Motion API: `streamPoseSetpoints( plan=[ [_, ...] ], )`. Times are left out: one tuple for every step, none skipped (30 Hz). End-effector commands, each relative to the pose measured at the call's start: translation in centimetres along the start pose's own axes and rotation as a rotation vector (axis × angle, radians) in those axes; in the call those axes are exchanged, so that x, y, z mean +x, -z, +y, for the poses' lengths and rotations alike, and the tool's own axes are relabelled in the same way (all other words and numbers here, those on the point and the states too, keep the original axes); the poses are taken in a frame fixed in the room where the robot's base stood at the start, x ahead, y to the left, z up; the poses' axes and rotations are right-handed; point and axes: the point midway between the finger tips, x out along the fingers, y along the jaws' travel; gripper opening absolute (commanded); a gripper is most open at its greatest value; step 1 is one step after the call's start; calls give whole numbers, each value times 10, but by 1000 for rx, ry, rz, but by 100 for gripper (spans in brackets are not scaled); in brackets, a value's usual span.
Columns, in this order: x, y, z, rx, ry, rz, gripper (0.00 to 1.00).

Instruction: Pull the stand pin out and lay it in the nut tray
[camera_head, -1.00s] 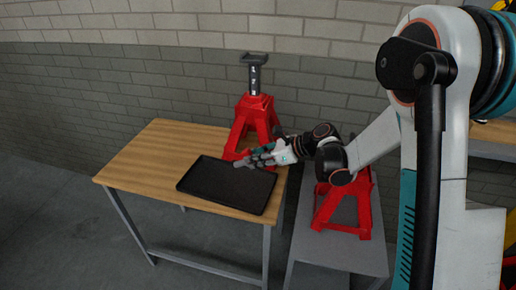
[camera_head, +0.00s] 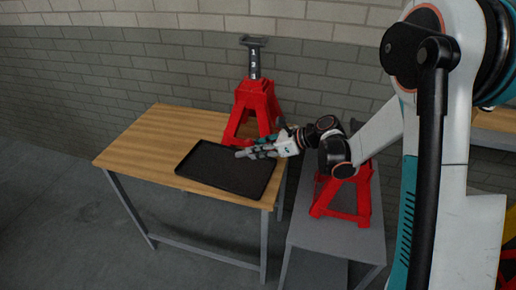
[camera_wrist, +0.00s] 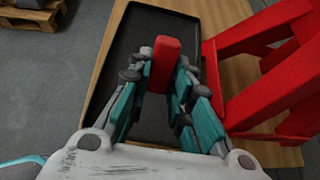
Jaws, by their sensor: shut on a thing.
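The nut tray (camera_head: 205,178) is a flat black tray on the wooden table. It also shows in the wrist view (camera_wrist: 122,55), beneath my fingers. My gripper (camera_head: 246,153) is over the tray's far right part, beside the red jack stand (camera_head: 254,100). In the wrist view, my gripper (camera_wrist: 163,80) is shut on a red block-like piece (camera_wrist: 165,55), which appears to be the stand pin. Its lower part is hidden between the fingers. The piece appears apart from the stand (camera_wrist: 262,95) at right. Whether it touches the tray, I cannot tell. No nuts show in the tray.
The wooden table (camera_head: 140,148) has free room left of the tray. A second red stand (camera_head: 348,205) is on a grey bench (camera_head: 335,236) at right, partly behind my arm. A brick wall (camera_head: 110,70) stands behind. A wooden pallet (camera_wrist: 30,16) lies on the floor.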

Motion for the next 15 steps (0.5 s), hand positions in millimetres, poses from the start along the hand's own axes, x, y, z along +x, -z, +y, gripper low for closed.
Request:
streamPoseSetpoints(
  plan=[
    [4,7,0,0,0,-1,0],
    [6,9,0,0,0,-1,0],
    [7,12,0,0,0,-1,0],
    [9,15,0,0,0,0,0],
    [10,17,0,0,0,0,0],
    [12,20,0,0,0,0,0],
    [14,22,0,0,0,0,0],
    [15,25,0,0,0,0,0],
    [17,28,0,0,0,0,0],
    [18,30,0,0,0,0,0],
    [20,33,0,0,0,0,0],
    [21,35,-1,0,0,0,0],
    [22,36,-1,0,0,0,0],
    [23,38,-1,0,0,0,0],
    [24,41,-1,0,0,0,0]
  ],
)
